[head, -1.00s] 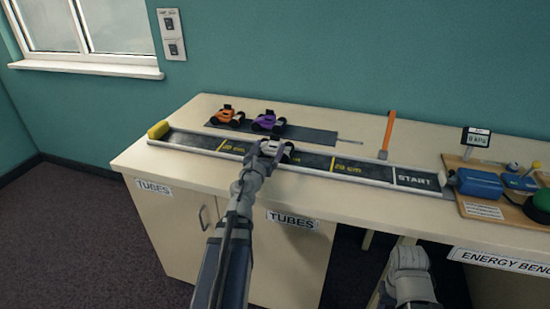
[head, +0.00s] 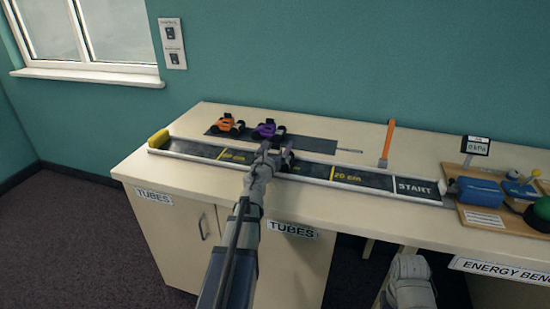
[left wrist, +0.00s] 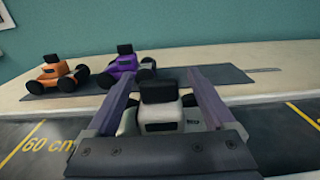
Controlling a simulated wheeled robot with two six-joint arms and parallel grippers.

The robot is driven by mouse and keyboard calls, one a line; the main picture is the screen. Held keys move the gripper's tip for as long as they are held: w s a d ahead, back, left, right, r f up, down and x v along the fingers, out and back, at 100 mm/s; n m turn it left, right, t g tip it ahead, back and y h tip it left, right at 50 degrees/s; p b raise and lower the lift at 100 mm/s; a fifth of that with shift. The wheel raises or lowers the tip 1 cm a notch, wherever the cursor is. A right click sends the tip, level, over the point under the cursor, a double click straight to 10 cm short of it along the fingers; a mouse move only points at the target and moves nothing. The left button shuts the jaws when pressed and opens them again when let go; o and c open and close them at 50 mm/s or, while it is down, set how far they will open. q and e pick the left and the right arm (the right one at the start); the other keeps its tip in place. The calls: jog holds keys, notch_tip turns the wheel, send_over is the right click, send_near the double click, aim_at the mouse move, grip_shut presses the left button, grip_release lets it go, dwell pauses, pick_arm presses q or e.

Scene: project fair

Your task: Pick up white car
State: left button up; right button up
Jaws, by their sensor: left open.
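The white car (left wrist: 162,118) stands on the marked dark track and shows in the left wrist view with its black top part facing up. My left gripper (left wrist: 158,98) is open, with one finger on each side of the car. I cannot tell whether the fingers touch it. In the head view my left gripper (head: 270,152) is over the track and hides most of the car. My right gripper (head: 410,285) is low at the bottom right, in front of the bench, and its fingers are hidden.
An orange car (head: 228,124) and a purple car (head: 268,129) stand on a dark mat (head: 312,141) behind the track.

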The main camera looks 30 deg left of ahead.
pick_arm(q)
jog(key=shift+w, duration=0.1)
jog(key=shift+c, duration=0.3)
grip_shut()
dwell(0.4)
